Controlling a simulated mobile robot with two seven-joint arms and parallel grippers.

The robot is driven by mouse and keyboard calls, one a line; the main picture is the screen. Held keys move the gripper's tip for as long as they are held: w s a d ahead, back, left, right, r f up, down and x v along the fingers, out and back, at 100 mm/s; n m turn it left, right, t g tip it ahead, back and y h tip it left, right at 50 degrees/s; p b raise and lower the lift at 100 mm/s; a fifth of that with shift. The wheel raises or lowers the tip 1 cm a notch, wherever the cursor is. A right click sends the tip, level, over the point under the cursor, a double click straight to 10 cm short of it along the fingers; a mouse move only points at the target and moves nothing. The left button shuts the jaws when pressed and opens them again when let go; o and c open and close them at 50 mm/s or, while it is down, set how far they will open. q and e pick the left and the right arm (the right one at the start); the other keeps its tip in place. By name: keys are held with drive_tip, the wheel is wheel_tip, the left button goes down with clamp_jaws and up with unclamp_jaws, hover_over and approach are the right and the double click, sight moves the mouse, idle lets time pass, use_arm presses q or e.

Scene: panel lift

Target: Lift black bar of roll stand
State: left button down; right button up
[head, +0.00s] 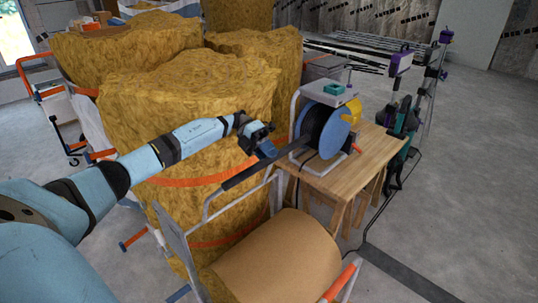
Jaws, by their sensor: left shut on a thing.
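The roll stand (176,236) has a light metal frame and holds a large brown paper roll (278,258) at the bottom centre. Its black bar (246,177) runs slantwise above the roll, its far end rising towards the upper right. My left arm comes in from the left, and my left gripper (267,150) is at the far end of the bar, shut on it. The fingertips are small and partly hidden, so the exact contact does not show. My right gripper is not in view.
A wooden table (362,162) with a blue-sided reel (338,133) stands just right of the bar. Tall yellow insulation rolls (185,95) stand close behind my left arm. A dark strip (405,275) lies on the floor. Open grey floor (470,200) extends to the right.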

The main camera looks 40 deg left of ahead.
use_arm(q)
drive_tip(key=c, duration=0.9)
unclamp_jaws()
drive_tip(key=shift+a+f, duration=0.25)
drive_tip(key=shift+f, duration=0.05)
drive_tip(key=shift+d+r, duration=0.1)
drive_tip(key=shift+r, duration=0.05)
wheel_tip(320, 180, up, 20)
drive_tip(key=shift+f+p, duration=0.1)
drive_tip(key=shift+p, duration=1.1)
